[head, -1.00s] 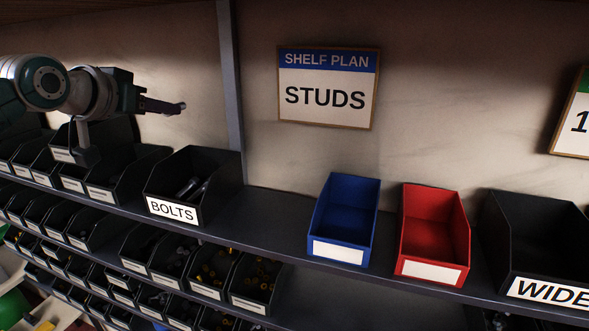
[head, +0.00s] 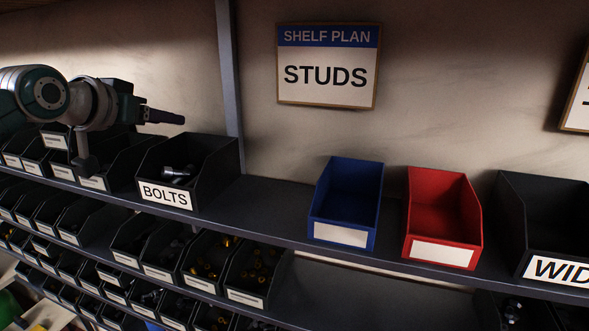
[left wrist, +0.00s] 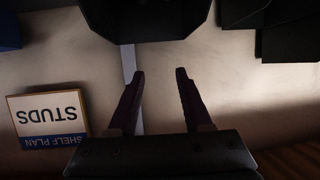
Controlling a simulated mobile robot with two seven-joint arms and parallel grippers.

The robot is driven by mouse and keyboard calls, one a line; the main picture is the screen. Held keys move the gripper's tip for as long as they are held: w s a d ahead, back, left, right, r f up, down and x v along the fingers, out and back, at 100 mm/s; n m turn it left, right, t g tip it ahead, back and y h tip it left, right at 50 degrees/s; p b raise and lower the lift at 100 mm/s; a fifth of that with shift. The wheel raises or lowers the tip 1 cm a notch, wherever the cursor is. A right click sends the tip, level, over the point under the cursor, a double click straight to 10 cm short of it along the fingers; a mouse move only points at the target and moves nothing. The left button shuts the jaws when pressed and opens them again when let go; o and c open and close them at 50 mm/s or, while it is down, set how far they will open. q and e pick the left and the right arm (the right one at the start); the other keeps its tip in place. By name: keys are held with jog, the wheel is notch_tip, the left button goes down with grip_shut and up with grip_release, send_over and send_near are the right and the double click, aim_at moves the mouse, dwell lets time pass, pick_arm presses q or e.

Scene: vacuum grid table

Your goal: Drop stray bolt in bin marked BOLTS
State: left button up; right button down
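The black bin marked BOLTS (head: 165,194) stands on the upper shelf, left of the upright post. Dark metal bolts (head: 180,173) lie inside it; I cannot tell which one is the stray bolt. My left gripper (head: 168,117) is above the bin's back part, fingers pointing right and clear of the bin. In the left wrist view the fingers (left wrist: 159,75) are apart with nothing between them, and a dark bin (left wrist: 145,20) shows at the top. My right gripper is not in view.
A blue bin (head: 344,203), a red bin (head: 443,218) and a black bin marked WID (head: 545,232) stand to the right. The post (head: 229,80) rises near the gripper. A STUDS sign (head: 327,66) hangs on the wall. Small-parts bins (head: 205,272) fill lower shelves.

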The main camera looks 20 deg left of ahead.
pick_arm(q)
jog(key=shift+o, duration=0.8)
jog(key=shift+s, duration=0.1)
jog(key=b+v, duration=0.3)
jog(key=v, duration=0.6)
jog(key=shift+s+r, duration=0.25)
jog(key=shift+s, duration=0.05)
jog(key=shift+d, duration=0.15)
